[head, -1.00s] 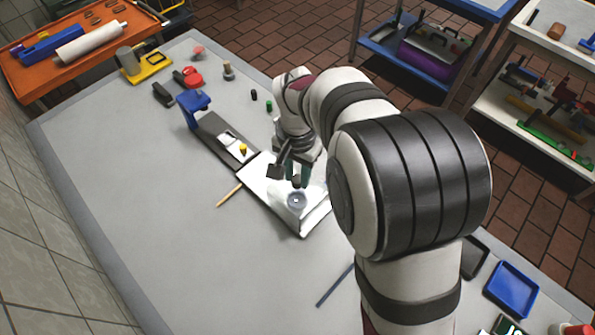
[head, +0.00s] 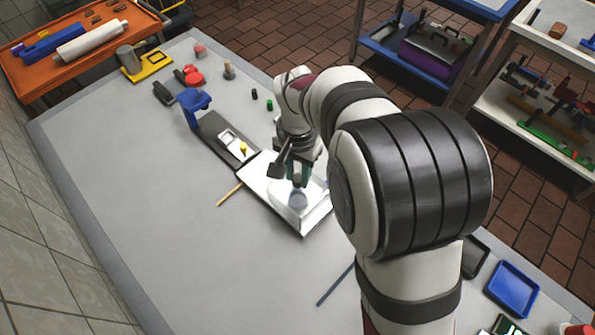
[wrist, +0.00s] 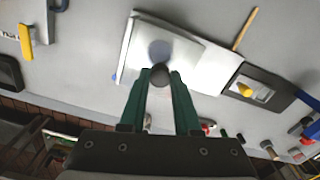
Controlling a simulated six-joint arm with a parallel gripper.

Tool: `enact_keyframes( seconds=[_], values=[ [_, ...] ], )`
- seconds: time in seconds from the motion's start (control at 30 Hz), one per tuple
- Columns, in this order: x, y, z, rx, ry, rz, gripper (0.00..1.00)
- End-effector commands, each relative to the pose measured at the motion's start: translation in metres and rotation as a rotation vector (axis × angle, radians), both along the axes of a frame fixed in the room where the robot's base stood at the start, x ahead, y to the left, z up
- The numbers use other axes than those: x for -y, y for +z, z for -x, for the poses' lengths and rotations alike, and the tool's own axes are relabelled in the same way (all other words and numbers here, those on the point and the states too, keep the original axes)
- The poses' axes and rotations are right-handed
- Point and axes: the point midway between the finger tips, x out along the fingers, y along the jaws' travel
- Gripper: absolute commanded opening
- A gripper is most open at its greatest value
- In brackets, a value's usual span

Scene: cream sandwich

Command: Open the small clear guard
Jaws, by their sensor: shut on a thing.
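My gripper (head: 299,182) is shut on a dark round knob (wrist: 159,75), which sits between its green fingertips in the wrist view. The knob is just above a white panel (head: 262,188) at the near end of a long dark base. A round blue-grey disc (head: 299,200) lies beside the fingertips and looks hazy; it also shows in the wrist view (wrist: 160,51). I cannot clearly make out the edges of the clear guard, or how the knob joins it.
A yellow button (head: 243,148) and a blue upright part (head: 194,101) stand along the dark base. A wooden stick (head: 230,194) lies on the table to the left. Small red, black and green pieces lie behind. The table's left side is clear.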

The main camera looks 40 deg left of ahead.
Motion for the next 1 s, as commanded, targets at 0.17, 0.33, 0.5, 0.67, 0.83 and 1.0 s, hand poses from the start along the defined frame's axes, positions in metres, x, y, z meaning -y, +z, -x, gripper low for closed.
enact_keyframes(
  seconds=[0.17, 0.33, 0.5, 0.67, 0.83, 1.0],
  values=[
    [0.000, 0.001, 0.000, 0.000, -0.001, 0.000, 0.00],
    [0.000, 0.001, 0.000, 0.000, -0.001, 0.000, 0.00],
    [-0.003, 0.001, 0.000, 0.000, -0.001, 0.000, 0.00],
    [-0.034, 0.000, -0.001, 0.001, 0.001, -0.001, 0.00],
    [-0.070, 0.000, -0.001, 0.002, 0.002, -0.003, 0.00],
    [-0.084, 0.001, -0.001, 0.003, 0.000, -0.002, 0.00]
  ],
)
